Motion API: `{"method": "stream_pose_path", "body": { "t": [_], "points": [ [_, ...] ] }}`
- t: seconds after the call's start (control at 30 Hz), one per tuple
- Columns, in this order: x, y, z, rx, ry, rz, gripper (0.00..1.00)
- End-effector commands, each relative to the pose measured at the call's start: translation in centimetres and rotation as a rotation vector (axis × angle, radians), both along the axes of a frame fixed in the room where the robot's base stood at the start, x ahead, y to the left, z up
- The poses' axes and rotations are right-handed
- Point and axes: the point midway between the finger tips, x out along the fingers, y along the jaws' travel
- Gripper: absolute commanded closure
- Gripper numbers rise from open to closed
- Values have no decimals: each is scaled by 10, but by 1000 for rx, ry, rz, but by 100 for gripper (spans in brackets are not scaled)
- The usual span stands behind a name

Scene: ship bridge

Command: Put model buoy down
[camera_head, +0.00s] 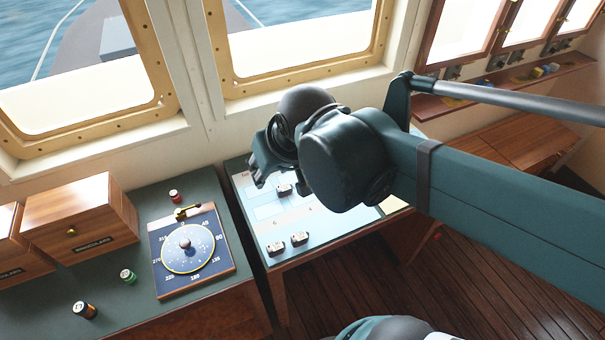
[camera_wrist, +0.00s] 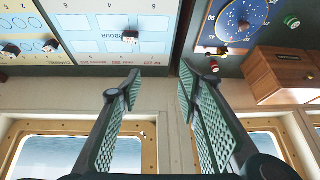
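My gripper (camera_wrist: 160,76) is open, with two green-padded fingers apart and nothing between them. In the head view the gripper (camera_head: 262,160) is partly hidden by my arm, above the far left part of the chart table (camera_head: 262,220). Which thing is the model buoy I cannot tell for sure. A small red banded cylinder (camera_head: 175,196) stands on the green desk; it also shows in the wrist view (camera_wrist: 214,66). A green one (camera_head: 128,276) stands nearer, and shows in the wrist view (camera_wrist: 291,21). Small white-and-dark blocks (camera_head: 299,238) sit on the chart's printed zones.
A blue dial board (camera_head: 209,273) with a brass piece (camera_head: 187,211) lies on the green desk (camera_head: 60,280). Window frames (camera_head: 200,120) rise behind; a narrow gap separates desk and chart table.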

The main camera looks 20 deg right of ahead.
Motion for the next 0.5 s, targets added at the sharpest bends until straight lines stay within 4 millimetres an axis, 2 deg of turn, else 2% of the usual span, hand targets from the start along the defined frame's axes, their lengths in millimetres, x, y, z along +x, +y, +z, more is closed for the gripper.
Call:
{"method": "stream_pose_path", "body": {
  "t": [0.2,0.5],
  "points": [
    [-24,-37,-2,-20,-50,-29,66],
    [-41,-61,-5,-40,-88,-49,66]
  ]
}}
